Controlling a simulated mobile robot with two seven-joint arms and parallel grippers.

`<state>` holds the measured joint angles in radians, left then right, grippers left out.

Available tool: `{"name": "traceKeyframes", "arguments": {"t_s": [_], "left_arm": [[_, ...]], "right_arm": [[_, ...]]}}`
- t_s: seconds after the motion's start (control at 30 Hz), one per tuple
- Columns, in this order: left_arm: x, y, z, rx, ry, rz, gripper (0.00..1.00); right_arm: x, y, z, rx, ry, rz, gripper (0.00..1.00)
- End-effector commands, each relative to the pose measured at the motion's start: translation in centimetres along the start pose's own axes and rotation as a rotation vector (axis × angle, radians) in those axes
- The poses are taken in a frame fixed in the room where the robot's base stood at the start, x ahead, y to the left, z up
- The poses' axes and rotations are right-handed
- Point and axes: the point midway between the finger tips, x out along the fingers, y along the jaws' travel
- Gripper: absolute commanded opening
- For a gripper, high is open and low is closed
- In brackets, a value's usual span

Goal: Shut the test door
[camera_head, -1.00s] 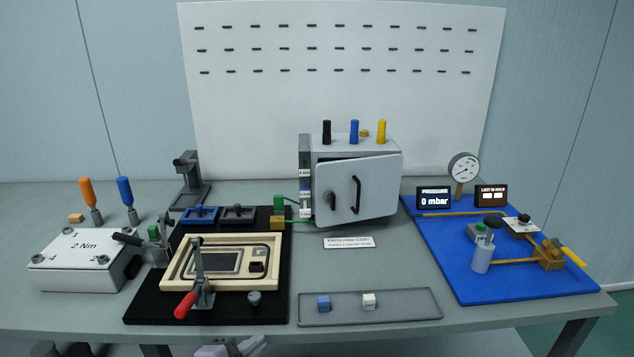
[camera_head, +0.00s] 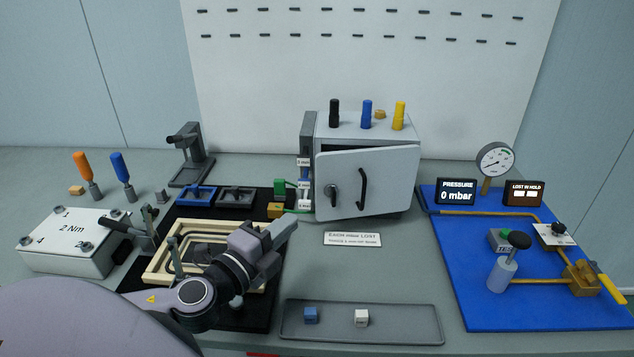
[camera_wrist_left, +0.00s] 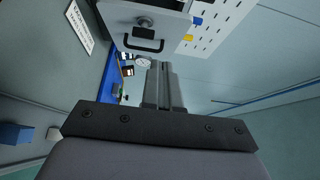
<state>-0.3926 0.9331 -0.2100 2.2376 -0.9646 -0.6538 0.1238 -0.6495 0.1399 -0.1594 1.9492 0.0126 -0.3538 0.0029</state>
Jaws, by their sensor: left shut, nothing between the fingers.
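The test door (camera_head: 385,180) is the light grey front panel of a grey box (camera_head: 368,125) in the head view. It stands slightly ajar, with a dark gap along its top edge. It has a dark bar handle (camera_head: 363,189) and a dark latch knob (camera_head: 333,196) near its left edge. My left gripper (camera_head: 291,222) is shut and empty, in front and to the left of the door, apart from it. My right gripper is not in view.
Black, blue and yellow cylinders stand on the box. A grey tray (camera_head: 400,337) with two small cubes lies in front. A cream frame fixture (camera_head: 165,262) is under my left arm. A blue board (camera_head: 475,290) with gauge and valve is at right.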

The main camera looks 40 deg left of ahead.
Motion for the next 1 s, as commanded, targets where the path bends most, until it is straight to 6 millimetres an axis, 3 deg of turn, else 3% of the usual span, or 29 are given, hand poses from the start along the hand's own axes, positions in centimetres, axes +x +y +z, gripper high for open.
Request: {"name": "traceKeyframes", "arguments": {"t_s": [0.87, 1.0], "left_arm": [[9.8, -0.3, 0.0, -0.001, -0.001, -0.002, 0.0], [11.2, -0.1, 1.6, 0.002, -0.002, 0.0, 0.0]], "right_arm": [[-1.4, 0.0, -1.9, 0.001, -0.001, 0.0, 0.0], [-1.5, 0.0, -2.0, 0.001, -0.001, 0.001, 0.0]]}}
